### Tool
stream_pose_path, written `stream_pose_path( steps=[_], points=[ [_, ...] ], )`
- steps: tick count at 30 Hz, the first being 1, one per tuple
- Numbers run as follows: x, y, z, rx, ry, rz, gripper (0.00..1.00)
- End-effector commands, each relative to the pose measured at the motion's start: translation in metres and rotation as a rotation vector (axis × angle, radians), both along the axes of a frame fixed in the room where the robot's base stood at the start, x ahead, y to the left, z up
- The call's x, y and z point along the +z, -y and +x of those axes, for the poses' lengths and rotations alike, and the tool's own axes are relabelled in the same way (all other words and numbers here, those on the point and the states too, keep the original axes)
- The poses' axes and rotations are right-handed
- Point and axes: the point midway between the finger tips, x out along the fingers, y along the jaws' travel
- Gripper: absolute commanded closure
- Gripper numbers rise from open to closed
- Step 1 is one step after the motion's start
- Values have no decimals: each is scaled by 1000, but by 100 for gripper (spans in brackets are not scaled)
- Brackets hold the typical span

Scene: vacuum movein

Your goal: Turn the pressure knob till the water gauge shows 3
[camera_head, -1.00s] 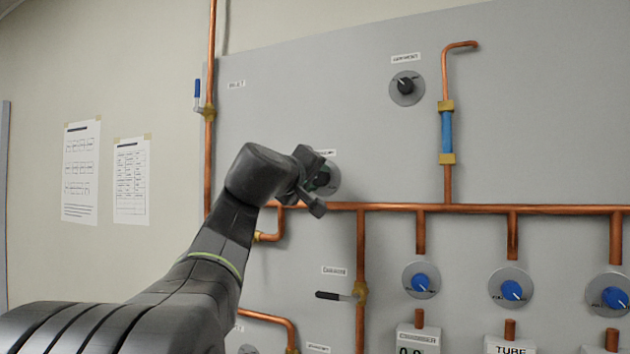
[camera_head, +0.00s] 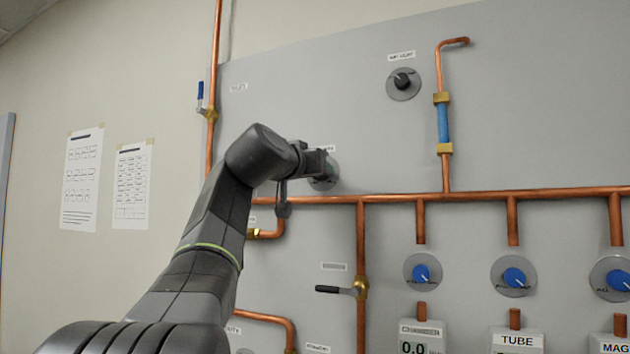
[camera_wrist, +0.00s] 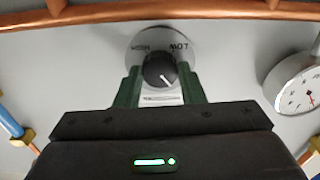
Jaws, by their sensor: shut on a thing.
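The pressure knob (camera_wrist: 160,68) is black with a white pointer line, on a grey disc marked HIGH and LOW that appears upside down in the wrist view. My gripper (camera_wrist: 160,80) is shut on the knob, with one green finger at each side. In the head view my gripper (camera_head: 318,165) is at the panel and hides most of this knob; part of its grey disc (camera_head: 328,178) shows. A round gauge (camera_wrist: 301,92) with a white face and a red needle is at the right edge of the wrist view, partly cut off. Its numbers are too small to read.
Copper pipes (camera_head: 400,198) run across the grey panel just below my gripper. Another black knob (camera_head: 402,81) is at the upper right, and several blue knobs (camera_head: 422,274) are at the lower right. A black-handled valve (camera_head: 338,290) sticks out below.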

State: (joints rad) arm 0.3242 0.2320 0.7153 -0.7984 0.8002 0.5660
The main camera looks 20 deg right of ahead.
Motion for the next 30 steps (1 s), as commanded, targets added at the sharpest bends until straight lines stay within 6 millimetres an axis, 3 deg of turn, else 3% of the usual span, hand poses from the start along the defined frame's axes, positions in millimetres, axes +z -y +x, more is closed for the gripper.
stream_pose_path(
  steps=[15, 30],
  points=[
    [-2, 1, 0, -1, 329, 283, 87],
    [-1, 1, 0, -1, 452, 390, 87]
  ],
)
